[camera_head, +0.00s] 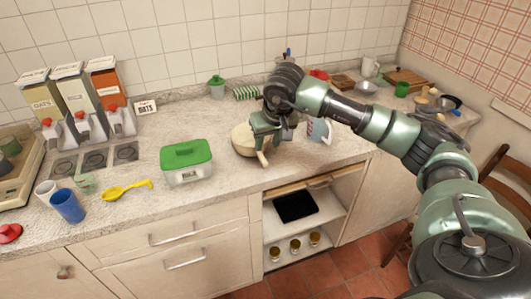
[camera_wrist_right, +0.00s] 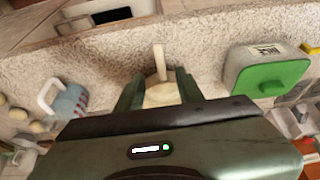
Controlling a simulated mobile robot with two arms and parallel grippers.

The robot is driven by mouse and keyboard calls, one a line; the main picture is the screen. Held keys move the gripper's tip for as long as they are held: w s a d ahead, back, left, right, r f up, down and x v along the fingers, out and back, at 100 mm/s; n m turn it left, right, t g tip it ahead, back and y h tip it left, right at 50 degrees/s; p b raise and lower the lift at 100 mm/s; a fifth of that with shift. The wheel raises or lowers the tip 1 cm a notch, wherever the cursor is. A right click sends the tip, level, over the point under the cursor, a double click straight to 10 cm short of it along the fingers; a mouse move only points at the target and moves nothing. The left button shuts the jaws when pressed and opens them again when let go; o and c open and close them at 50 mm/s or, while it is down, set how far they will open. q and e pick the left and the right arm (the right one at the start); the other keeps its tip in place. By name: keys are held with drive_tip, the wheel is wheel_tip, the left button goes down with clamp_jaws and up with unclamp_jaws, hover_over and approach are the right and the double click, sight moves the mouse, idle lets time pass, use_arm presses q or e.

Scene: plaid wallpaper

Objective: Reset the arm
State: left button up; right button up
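My right gripper (camera_head: 264,146) is over the counter, above a round cream pan or bowl (camera_head: 240,139) with a short handle. In the right wrist view the two fingers (camera_wrist_right: 158,88) stand wide apart. The cream vessel (camera_wrist_right: 161,95) shows between and beyond them, its handle pointing away. The fingers do not visibly close on it; whether one touches it I cannot tell. My right arm reaches in from the right and hides part of the counter. My left gripper is in neither view.
A green-lidded box (camera_head: 186,162) stands left of the gripper, and a measuring jug (camera_head: 319,131) stands close on its right. A yellow ladle (camera_head: 126,190), a blue cup (camera_head: 67,206) and dispensers (camera_head: 84,105) are farther left. An open shelf (camera_head: 284,231) lies below the counter.

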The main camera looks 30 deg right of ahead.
drive_tip(key=shift+s+r, duration=0.15)
drive_tip(key=shift+r, duration=0.3)
drive_tip(key=shift+a, duration=0.1)
